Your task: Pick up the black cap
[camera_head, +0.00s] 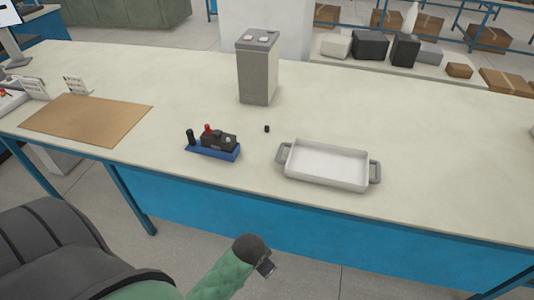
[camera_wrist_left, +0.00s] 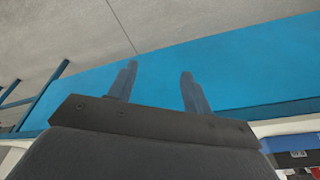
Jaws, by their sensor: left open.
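The black cap (camera_head: 267,129) is a small dark cylinder on the pale tabletop, between a blue holder and a white tray in the head view. My left gripper (camera_head: 266,268) is low in front of the table, well away from the cap. In the left wrist view its two fingers (camera_wrist_left: 158,70) are apart with nothing between them. The cap cannot be made out in the left wrist view. My right gripper is not in view.
The blue holder (camera_head: 213,153) carries a black block and upright red and black pieces. The white tray (camera_head: 325,180) has grey handles. A grey box (camera_head: 252,75) stands behind; a brown mat (camera_head: 85,120) lies left. The table's blue front panel (camera_head: 290,225) faces me.

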